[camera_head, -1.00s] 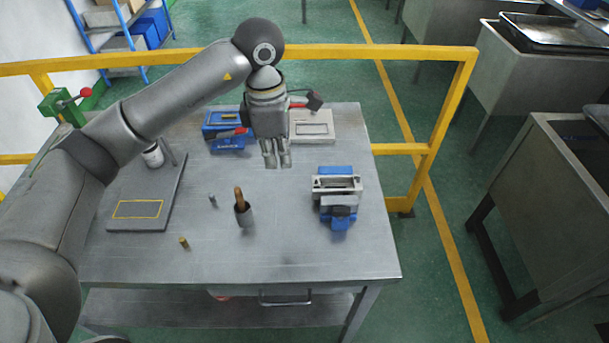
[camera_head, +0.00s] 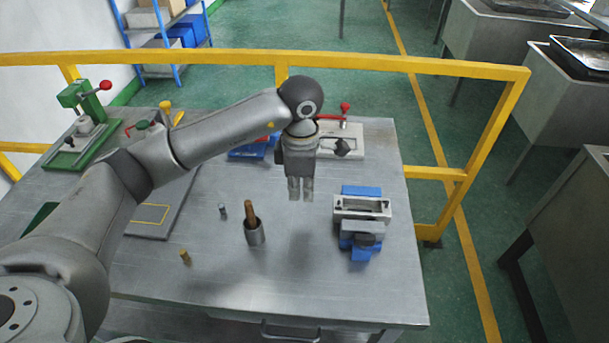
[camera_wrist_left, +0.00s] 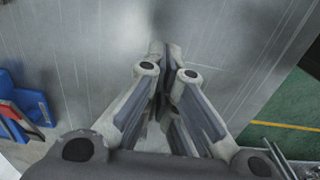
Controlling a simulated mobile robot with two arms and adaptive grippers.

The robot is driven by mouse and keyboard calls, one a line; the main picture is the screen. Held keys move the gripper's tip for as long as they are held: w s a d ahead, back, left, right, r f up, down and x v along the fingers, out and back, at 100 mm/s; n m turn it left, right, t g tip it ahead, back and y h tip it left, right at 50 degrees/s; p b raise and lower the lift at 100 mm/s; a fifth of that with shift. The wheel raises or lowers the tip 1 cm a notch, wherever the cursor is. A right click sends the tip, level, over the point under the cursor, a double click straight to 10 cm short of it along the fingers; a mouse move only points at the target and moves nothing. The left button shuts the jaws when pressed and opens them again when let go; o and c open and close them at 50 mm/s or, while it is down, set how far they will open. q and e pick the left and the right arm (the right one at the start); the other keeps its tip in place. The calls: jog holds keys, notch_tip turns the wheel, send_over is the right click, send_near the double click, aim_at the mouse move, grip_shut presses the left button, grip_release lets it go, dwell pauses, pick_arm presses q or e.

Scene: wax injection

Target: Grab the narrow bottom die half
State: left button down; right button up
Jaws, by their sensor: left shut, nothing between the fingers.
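My left gripper (camera_head: 301,194) is shut and empty, pointing down over the table's middle. It also shows in the left wrist view (camera_wrist_left: 165,48), above bare metal. A blue vise (camera_head: 361,245) stands to its right, with a light grey metal frame (camera_head: 347,213), long and slotted, lying across its top. The gripper is apart from both. Behind the gripper, a blue piece (camera_head: 250,152) is partly hidden by my arm; blue parts also show at the left of the wrist view (camera_wrist_left: 20,103). I cannot tell for certain which part is the narrow bottom die half.
A dark cup (camera_head: 254,235) with a brown handle stands in front left of the gripper. A white plate (camera_head: 375,140) with a red-knobbed clamp lies behind. A green press (camera_head: 85,135) stands at the back left. A yellow railing (camera_head: 430,68) runs behind the table. The front right is clear.

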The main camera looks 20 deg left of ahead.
aim_at(331, 219)
pick_arm(q)
notch_tip(331, 219, down, 4)
jog(key=shift+w+f+p, duration=0.1)
jog(key=shift+p, duration=0.2)
jog(key=d, duration=0.1)
jog(key=d+p, duration=0.1)
jog(key=d, duration=0.1)
jog(key=shift+w, duration=0.4)
jog(key=shift+w+d+f, duration=0.1)
jog(key=shift+w+d, duration=0.1)
jog(key=shift+d, duration=0.25)
jog(key=shift+d, duration=0.1)
jog(key=shift+w+d+f+b, duration=0.15)
jog(key=shift+d+b, duration=0.2)
jog(key=shift+d, duration=0.2)
jog(key=shift+w+d+b, duration=0.15)
jog(key=shift+d+b, duration=0.2)
jog(key=shift+d, duration=0.2)
jog(key=shift+w+d, duration=0.1)
jog(key=shift+d, duration=0.15)
jog(key=shift+a, duration=0.1)
